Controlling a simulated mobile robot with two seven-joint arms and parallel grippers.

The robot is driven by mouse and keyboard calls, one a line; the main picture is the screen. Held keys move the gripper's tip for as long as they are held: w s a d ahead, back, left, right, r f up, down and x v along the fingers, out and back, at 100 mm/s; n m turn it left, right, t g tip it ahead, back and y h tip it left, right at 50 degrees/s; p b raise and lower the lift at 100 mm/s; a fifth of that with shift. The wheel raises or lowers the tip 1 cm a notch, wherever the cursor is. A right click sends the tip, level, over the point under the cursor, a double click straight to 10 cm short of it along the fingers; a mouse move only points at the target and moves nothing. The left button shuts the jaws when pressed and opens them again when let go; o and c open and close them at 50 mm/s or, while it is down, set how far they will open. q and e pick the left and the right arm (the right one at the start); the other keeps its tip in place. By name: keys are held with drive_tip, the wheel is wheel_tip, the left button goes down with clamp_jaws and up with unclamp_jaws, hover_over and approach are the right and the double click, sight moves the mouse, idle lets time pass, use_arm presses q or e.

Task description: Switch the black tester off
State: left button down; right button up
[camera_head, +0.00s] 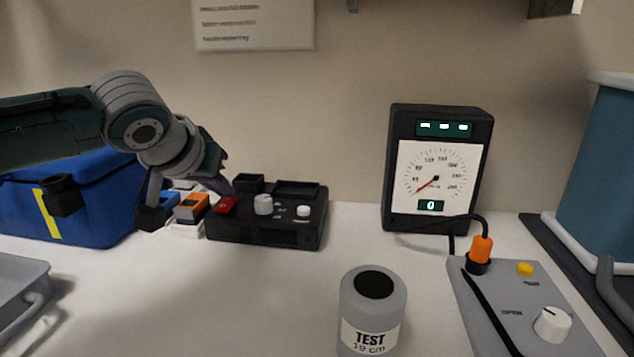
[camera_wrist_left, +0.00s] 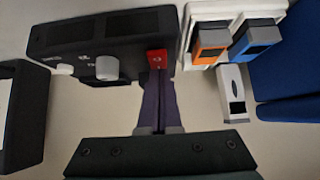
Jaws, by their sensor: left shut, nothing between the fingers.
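The black tester (camera_head: 265,232) is a low black box on the table, left of centre. It carries a red switch (camera_head: 224,205) at its left end, a grey knob (camera_head: 263,204) and a small white button (camera_head: 303,211). My left gripper (camera_head: 228,190) is shut and empty, its tips right by the red switch. In the left wrist view the closed fingers (camera_wrist_left: 157,78) reach up to the red switch (camera_wrist_left: 157,56) on the tester (camera_wrist_left: 110,30); whether they touch or press it I cannot tell. The right gripper is not in view.
A black gauge (camera_head: 387,170) reading 0 stands right. A TEST jar (camera_head: 348,300) and a grey control panel (camera_head: 495,300) are in front. The table's front left-centre is clear.

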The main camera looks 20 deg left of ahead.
use_arm(q)
drive_tip(key=shift+f, duration=0.2)
drive_tip(key=shift+w, duration=0.25)
drive_tip(key=shift+w+a+r, duration=0.1)
drive_tip(key=shift+w+a, duration=0.05)
drive_tip(key=shift+w, duration=0.35)
drive_tip(key=shift+w+r, duration=0.1)
